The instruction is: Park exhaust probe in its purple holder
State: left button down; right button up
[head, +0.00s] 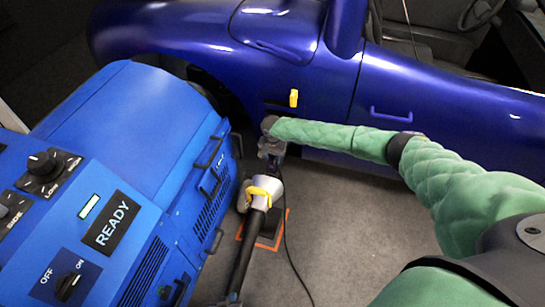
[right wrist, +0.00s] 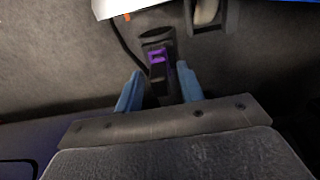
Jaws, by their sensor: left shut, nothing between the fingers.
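My right arm reaches in from the right in the head view. Its dark gripper (head: 272,147) points down in front of the car, above the floor. In the right wrist view its two blue fingers are apart, on either side of a dark upright piece (right wrist: 160,80), apparently the exhaust probe. I cannot tell whether they press on it. A purple part (right wrist: 158,57), apparently the holder, shows at this piece between and just beyond the fingertips. A thin black cable runs off beside it. In the head view the gripper hides most of this spot. My left gripper is not visible.
A blue machine (head: 135,130) with a READY panel fills the left. A silver part with a yellow grip (head: 258,191) and a black bar stands close below the gripper, by an orange floor outline (head: 272,245). The blue car (head: 420,90) is behind.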

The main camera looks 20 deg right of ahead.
grip_shut()
jog(key=shift+r+p, duration=0.6)
jog(key=shift+p, duration=0.35)
dwell(0.5)
dwell(0.3)
jog(key=shift+r+p, duration=2.15)
jog(key=shift+p, duration=0.35)
